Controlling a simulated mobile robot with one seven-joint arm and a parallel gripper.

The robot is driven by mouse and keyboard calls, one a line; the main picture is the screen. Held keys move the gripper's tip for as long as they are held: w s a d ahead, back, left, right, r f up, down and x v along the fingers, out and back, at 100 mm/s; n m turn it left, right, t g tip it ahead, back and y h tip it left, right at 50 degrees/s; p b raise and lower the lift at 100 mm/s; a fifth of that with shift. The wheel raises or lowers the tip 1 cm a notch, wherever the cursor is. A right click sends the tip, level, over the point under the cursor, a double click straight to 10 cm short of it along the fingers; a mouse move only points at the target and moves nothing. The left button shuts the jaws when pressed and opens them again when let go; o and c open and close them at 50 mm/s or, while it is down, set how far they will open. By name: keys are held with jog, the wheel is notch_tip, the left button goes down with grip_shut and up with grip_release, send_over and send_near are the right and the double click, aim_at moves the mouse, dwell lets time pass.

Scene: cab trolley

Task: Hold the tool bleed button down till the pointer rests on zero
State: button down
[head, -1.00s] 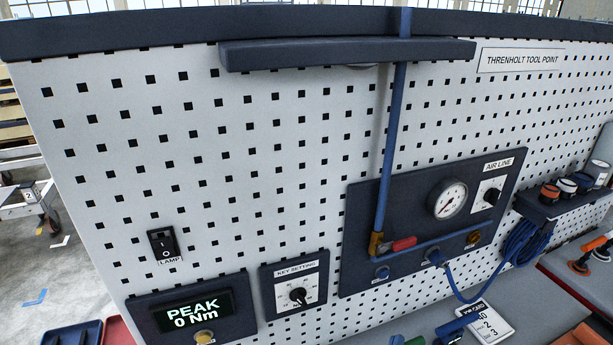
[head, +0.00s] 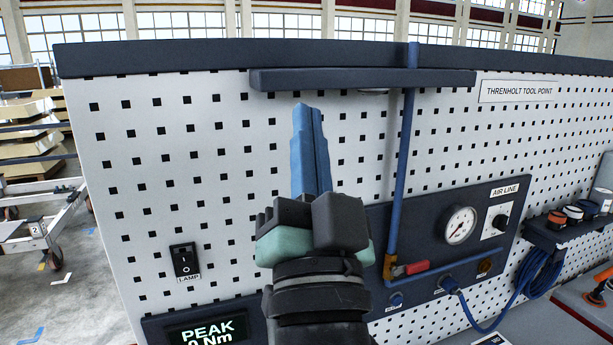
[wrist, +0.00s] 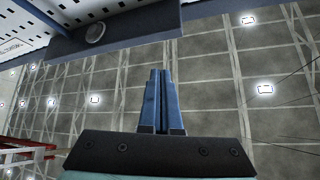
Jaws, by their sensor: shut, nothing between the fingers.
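My gripper (head: 306,112) stands upright in the middle of the head view, its blue fingers together and empty, pointing up in front of the pegboard. In the wrist view its fingers (wrist: 160,75) point toward the ceiling. A small round blue button (head: 395,299) sits low on the dark air line panel (head: 420,225), right of and well below my fingertips; its label is too small to read, so I cannot confirm it is the bleed button. The round white gauge (head: 459,225) is on the same panel. Its dark pointer is too small to read against zero.
A red-handled valve (head: 412,268) and blue pipe (head: 402,165) are near the button. A dark overhead bar (head: 360,79) juts out above; it also shows in the wrist view (wrist: 130,32). A blue hose (head: 538,272) hangs at right. A lamp switch (head: 185,260) is at left.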

jog(key=s+r+n+t+h, duration=0.1)
jog(key=s+r+n, duration=0.4)
jog(key=s+r, duration=0.3)
jog(key=shift+s+t+h+b, duration=0.35)
jog(key=shift+s+t+h, duration=0.05)
jog(key=shift+s, duration=0.35)
